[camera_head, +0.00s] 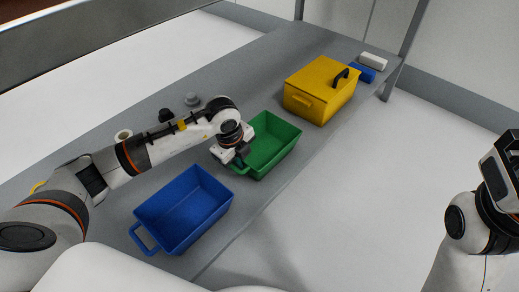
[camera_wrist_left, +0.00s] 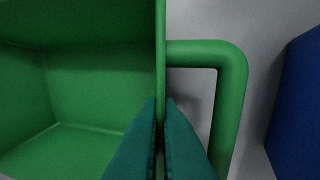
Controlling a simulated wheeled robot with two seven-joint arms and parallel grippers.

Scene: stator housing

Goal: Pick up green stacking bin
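The green stacking bin (camera_head: 275,146) stands on the grey table between a blue bin and a yellow one. It is open-topped and its visible interior is empty. My left gripper (camera_head: 233,156) is at the bin's near-left side. In the left wrist view, the fingers (camera_wrist_left: 161,112) pinch the thin wall of the green bin (camera_wrist_left: 100,85), one on each side, beside its loop handle (camera_wrist_left: 232,85). The fingers look closed on the wall. My right gripper (camera_head: 502,165) is at the right edge of the head view, away from the table; its finger opening is unclear.
An empty blue bin (camera_head: 185,209) stands close at the near left; its side shows in the left wrist view (camera_wrist_left: 298,105). Small grey and black parts (camera_head: 192,99) lie behind my left arm. The table's front edge is close by.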

